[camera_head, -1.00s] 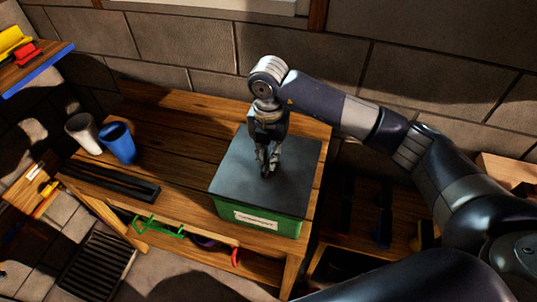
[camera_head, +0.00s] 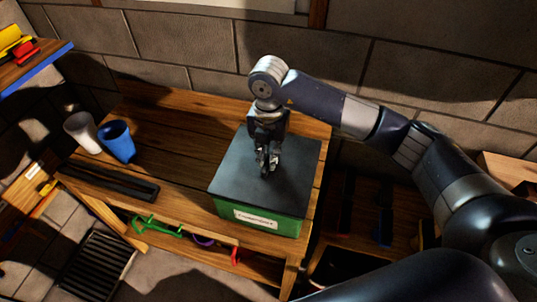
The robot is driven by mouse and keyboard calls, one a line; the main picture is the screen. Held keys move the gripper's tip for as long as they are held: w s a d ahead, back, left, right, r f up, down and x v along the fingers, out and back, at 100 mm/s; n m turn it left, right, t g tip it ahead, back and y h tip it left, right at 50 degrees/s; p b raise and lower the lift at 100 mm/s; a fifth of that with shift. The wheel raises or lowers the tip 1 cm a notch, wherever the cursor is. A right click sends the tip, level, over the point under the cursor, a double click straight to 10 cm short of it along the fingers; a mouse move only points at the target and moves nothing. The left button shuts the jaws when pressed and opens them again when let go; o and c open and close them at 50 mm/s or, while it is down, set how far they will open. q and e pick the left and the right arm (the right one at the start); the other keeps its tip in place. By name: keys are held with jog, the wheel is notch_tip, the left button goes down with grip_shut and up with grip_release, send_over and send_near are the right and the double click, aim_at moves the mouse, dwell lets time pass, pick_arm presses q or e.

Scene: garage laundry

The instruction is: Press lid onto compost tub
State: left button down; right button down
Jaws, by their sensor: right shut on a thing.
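The green compost tub (camera_head: 285,227) with a white label stands on the right end of the wooden bench. The dark grey lid (camera_head: 238,172) lies over its top and looks level; whether a gap is left at the rim I cannot tell. My right gripper (camera_head: 267,172) points straight down at about the middle of the lid, its fingertips close together at the lid's surface. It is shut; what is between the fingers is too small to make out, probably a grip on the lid. My left gripper is not in view.
A white cup (camera_head: 80,131) and a blue cup (camera_head: 118,141) stand on the left of the wooden bench (camera_head: 180,130). A long black tray (camera_head: 110,180) lies along its front edge. Green and red tools sit below the bench top. A stone wall (camera_head: 200,55) closes the back.

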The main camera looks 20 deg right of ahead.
jog(key=shift+f+b, duration=0.2)
jog(key=shift+b, duration=0.1)
dwell(0.4)
jog(key=c, duration=1.1)
grip_release()
jog(key=shift+o, duration=0.2)
jog(key=shift+r, duration=0.15)
jog(key=shift+r+p, duration=2.15)
jog(key=shift+r, duration=1.25)
grip_shut()
